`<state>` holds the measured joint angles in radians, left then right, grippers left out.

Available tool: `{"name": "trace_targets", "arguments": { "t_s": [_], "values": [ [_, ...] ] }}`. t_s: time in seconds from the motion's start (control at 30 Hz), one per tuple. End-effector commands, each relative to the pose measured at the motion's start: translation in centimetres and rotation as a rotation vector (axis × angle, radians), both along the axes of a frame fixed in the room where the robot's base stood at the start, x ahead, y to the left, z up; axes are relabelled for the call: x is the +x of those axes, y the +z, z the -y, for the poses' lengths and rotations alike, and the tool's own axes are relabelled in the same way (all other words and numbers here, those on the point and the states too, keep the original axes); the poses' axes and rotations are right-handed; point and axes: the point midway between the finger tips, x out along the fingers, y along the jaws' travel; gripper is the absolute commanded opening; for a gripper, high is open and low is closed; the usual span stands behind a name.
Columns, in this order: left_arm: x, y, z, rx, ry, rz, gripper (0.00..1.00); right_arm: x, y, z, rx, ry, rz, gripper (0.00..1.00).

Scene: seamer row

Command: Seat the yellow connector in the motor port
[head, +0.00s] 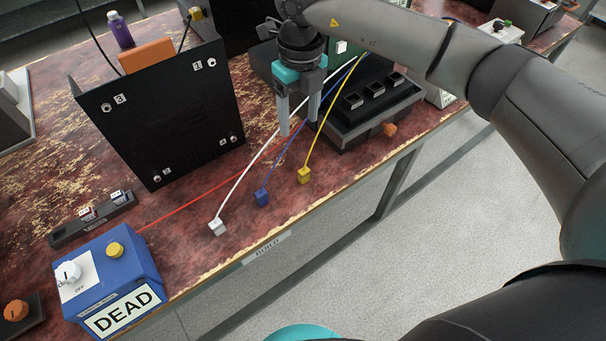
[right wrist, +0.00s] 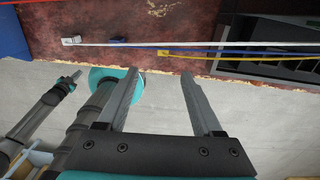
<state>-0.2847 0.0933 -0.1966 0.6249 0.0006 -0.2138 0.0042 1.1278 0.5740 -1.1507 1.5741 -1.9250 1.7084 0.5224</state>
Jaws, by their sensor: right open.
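The yellow connector (head: 304,175) lies on the worn red bench near its front edge, with its yellow cable running up and back to the right. It also shows in the right wrist view (right wrist: 163,53), beyond and between the fingertips. My right gripper (head: 299,123) is open and empty, pointing down, apart from the connector and farther back over the bench. What looks like my left gripper (right wrist: 70,82) shows small at the left of the right wrist view; its jaws are unclear. No port labelled as the motor port is readable.
A blue connector (head: 262,197) and a white connector (head: 217,227) lie left of the yellow one. A black panel box (head: 165,110) stands at left, a blue "DEAD" box (head: 120,268) at front left. A dark unit (head: 362,122) with several raised squares stands at right, beside an orange piece (head: 390,129).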

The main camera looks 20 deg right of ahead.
Motion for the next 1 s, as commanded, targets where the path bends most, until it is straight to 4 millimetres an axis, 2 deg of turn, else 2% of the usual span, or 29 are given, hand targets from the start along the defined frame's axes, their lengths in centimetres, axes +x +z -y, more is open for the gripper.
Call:
{"name": "trace_targets", "arguments": {
  "t_s": [0.07,0.17,0.37,0.5,0.63,0.83,1.0],
  "values": [
    [0.0,-0.1,0.0,0.0,0.0,0.0,0.0,0.1,-0.2,0.7,-0.028,-0.008,0.001,0.68],
    [0.0,-0.4,-0.1,0.001,0.001,0.001,0.0,0.0,-1.7,0.8,-0.035,-0.009,-0.002,0.68],
    [0.4,-1.3,-0.6,0.007,0.003,0.009,0.0,-0.1,-6.2,0.7,-0.031,-0.008,-0.003,0.68],
    [1.4,-1.7,-1.3,0.015,0.005,0.025,0.0,0.0,-8.6,0.6,-0.028,-0.008,-0.001,0.68],
    [2.3,-1.8,-1.7,0.019,0.007,0.039,0.0,0.0,-9.7,0.7,-0.028,-0.007,0.001,0.68],
    [2.4,-2.0,-1.7,0.02,0.008,0.04,0.0,-0.2,-10.7,0.7,-0.027,-0.006,0.0,0.68],
    [2.4,-2.7,-1.9,0.021,0.009,0.042,0.0,-1.0,-13.1,0.7,-0.028,-0.006,-0.002,0.68]
  ]
}}
